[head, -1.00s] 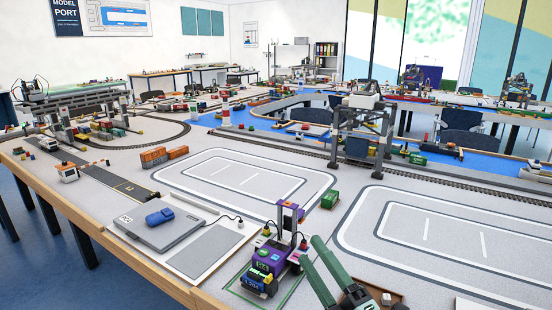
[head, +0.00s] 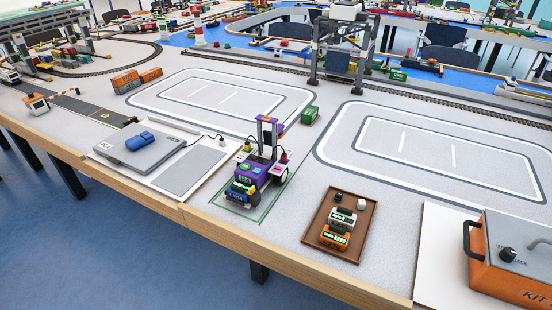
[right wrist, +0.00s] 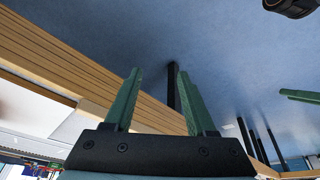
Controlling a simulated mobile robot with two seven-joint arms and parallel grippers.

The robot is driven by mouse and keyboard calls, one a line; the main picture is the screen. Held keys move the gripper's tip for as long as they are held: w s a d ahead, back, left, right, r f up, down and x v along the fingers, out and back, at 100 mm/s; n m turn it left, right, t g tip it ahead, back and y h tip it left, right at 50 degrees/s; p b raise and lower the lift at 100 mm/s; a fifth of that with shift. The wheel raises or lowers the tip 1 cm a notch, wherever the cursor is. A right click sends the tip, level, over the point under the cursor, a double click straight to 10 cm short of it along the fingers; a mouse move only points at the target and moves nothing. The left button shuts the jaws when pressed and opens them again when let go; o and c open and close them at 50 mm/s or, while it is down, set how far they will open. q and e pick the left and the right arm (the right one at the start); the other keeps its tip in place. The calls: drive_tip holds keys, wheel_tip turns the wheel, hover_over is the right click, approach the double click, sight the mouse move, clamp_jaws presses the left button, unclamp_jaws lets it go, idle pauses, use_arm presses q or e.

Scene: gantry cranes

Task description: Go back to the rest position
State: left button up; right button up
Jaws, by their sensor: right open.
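My right gripper (right wrist: 160,75) shows in the right wrist view, with its two green fingers apart and nothing between them. It is over the blue floor, beside the wooden table edge (right wrist: 75,65). A green bar (right wrist: 302,96) enters at the right edge of that view; I cannot tell what it belongs to. Neither gripper shows in the head view.
The table holds a purple lift vehicle (head: 254,172), a brown tray (head: 311,237) with small blocks, a blue car (head: 139,140) on a grey plate, and an orange case (head: 497,279) at the right. Blue floor (head: 130,260) lies clear in front.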

drive_tip(key=w+a+f+t+y+p, duration=0.2)
drive_tip(key=w+a+f+t+p, duration=0.1)
drive_tip(key=a+t+p, duration=0.1)
drive_tip(key=shift+w+f+t+p, duration=0.4)
drive_tip(key=shift+t+p, duration=0.3)
drive_tip(key=shift+p, duration=0.35)
idle(0.5)
